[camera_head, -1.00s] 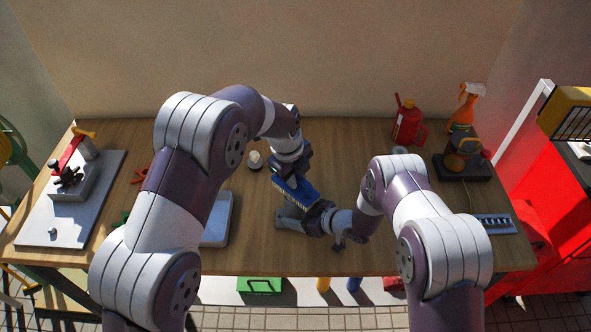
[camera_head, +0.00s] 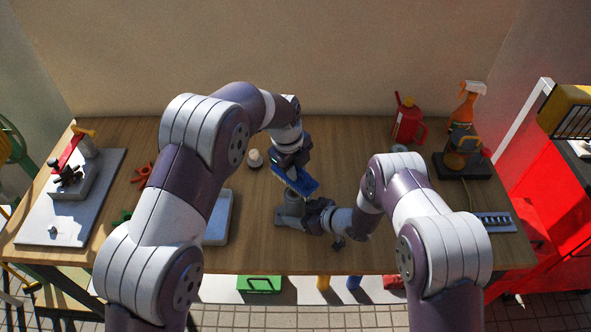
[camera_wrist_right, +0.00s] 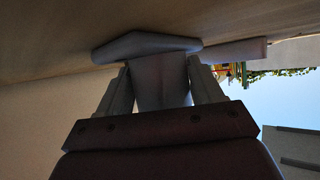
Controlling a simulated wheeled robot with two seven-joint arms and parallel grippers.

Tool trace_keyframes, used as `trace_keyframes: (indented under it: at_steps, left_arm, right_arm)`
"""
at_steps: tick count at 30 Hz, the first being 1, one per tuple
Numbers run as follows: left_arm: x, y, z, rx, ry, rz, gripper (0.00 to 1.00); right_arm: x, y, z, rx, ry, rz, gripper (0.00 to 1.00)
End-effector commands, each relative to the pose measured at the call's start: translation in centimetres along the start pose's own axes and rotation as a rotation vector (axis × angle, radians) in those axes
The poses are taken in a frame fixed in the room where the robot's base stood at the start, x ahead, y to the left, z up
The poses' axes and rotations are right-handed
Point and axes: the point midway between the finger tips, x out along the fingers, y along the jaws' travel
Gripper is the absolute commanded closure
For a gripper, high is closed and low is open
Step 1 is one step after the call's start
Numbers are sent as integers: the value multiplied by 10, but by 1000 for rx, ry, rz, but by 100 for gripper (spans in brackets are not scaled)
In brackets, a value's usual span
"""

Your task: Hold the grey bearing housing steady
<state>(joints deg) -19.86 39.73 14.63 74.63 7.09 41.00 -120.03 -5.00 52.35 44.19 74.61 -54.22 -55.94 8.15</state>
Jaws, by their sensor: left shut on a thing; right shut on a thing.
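The grey bearing housing (camera_head: 290,208) stands on the wooden table near the middle, with its flat base on the top. My right gripper (camera_head: 308,214) is shut on it from the right. In the right wrist view, the housing (camera_wrist_right: 158,80) sits between the two fingers (camera_wrist_right: 160,90), its wide flange beyond them. My left gripper (camera_head: 292,170) is shut on a blue brush (camera_head: 303,183), held just above the housing. I cannot tell whether the brush touches the housing. The lower part of the housing is partly hidden by my right gripper.
On the wooden table (camera_head: 345,130), a white-and-dark brush-like item (camera_head: 254,159) stands behind left. A pale tray (camera_head: 218,220) lies to the left, partly behind my left arm. A red oil can (camera_head: 408,122) and an orange spray bottle (camera_head: 466,104) stand at back right.

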Motion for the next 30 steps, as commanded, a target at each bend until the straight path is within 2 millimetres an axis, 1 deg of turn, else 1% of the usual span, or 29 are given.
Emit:
trace_keyframes:
  at_steps: [4,12,16,19,27,30]
  left_arm:
    - [-6,-2,0,0,-2,-3,100]
    - [-43,-10,0,1,-2,-5,100]
    - [-56,-12,0,0,-2,-3,100]
    - [-60,-12,0,0,-1,-2,100]
    - [-61,-12,0,0,-1,-2,100]
    - [-67,-14,1,0,-2,-4,100]
  right_arm:
    - [0,0,-1,0,1,0,51]
    - [0,0,0,0,1,0,51]
    - [0,0,0,0,0,0,51]
    - [0,0,0,0,0,0,51]
    - [0,0,0,0,0,0,51]
    - [0,0,0,0,0,0,51]
